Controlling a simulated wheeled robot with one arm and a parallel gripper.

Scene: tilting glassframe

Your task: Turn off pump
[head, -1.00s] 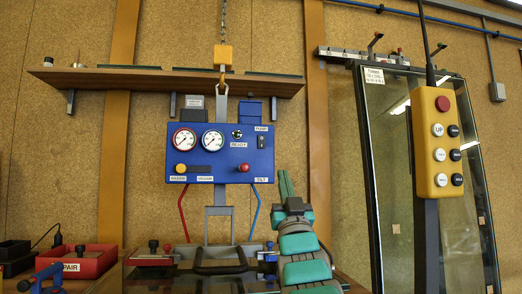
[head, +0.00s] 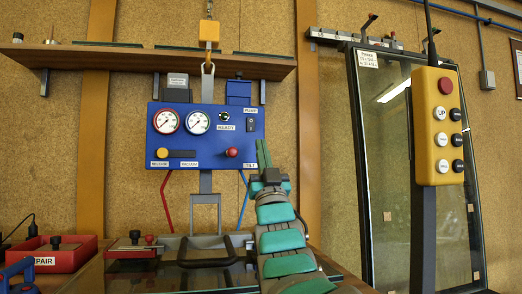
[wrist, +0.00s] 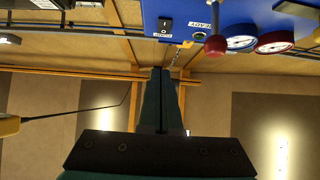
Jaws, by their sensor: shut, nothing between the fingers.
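The blue control panel (head: 208,137) hangs on a chain in front of the wall. Its black pump switch (head: 251,125) sits at the upper right under a PUMP label. The switch also shows in the wrist view (wrist: 164,27), where the panel appears upside down. I cannot tell clearly which way the switch is set. My gripper (head: 262,146) points up, its green fingertips overlapping the panel's lower right edge in the head view, just below and right of the switch. In the wrist view my gripper (wrist: 160,71) is shut and empty, its tips apart from the switch in the picture.
A red tilt knob (head: 231,152) and a yellow release button (head: 162,153) sit low on the panel. A yellow button pendant (head: 437,127) stands at right before a glass frame (head: 407,160). A shelf (head: 150,60) runs above. A red repair tray (head: 66,254) lies lower left.

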